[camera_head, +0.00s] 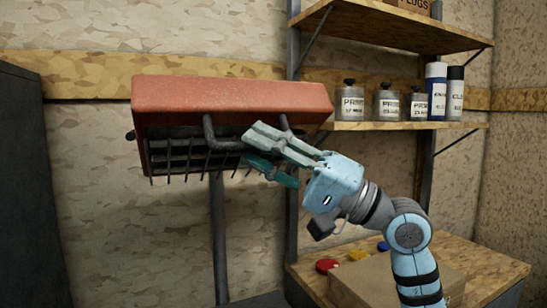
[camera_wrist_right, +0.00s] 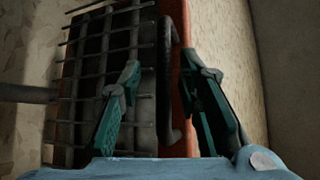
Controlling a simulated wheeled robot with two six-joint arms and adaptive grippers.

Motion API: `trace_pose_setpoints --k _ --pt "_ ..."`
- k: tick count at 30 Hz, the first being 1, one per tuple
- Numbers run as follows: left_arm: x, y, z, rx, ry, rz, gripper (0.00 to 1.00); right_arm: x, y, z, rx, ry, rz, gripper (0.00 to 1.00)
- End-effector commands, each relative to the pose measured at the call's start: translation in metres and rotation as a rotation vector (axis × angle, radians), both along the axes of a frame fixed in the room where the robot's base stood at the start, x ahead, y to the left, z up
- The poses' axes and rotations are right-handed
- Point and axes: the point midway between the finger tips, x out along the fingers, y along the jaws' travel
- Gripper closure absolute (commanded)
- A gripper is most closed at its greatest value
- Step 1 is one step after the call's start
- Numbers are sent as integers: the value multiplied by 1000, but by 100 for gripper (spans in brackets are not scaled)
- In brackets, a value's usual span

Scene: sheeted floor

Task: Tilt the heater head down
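The heater head (camera_head: 225,97) is a long red box on a dark upright pole (camera_head: 218,245). Its grille (camera_head: 175,158) of dark bars shows along the lower front side. A dark U-shaped handle (camera_head: 209,133) stands out from the front; its right part is partly hidden by my right gripper (camera_head: 250,145). The gripper comes from the right with its fingers apart. In the right wrist view, the handle (camera_wrist_right: 165,85) runs between the two open fingers, with a gap on both sides. The left finger covers part of the grille (camera_wrist_right: 95,60). My left gripper is out of view.
A wall shelf (camera_head: 400,126) with several labelled cans and bottles is at the right, below a higher shelf (camera_head: 385,25). A wooden bench (camera_head: 490,265) with a cardboard box (camera_head: 385,280) stands under my right arm. A dark cabinet (camera_head: 30,190) is at the left.

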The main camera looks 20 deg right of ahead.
Motion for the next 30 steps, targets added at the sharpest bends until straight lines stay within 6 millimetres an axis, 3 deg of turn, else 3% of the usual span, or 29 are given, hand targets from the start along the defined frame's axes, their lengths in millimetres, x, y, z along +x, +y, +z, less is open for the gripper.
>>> trace_pose_setpoints --k 10,30 --pt "-1 1 0 1 2 -1 60 -33 -40 -26 -6 4 -2 69" --pt "-1 2 0 2 2 -1 60 -36 -44 -26 0 3 -2 69"
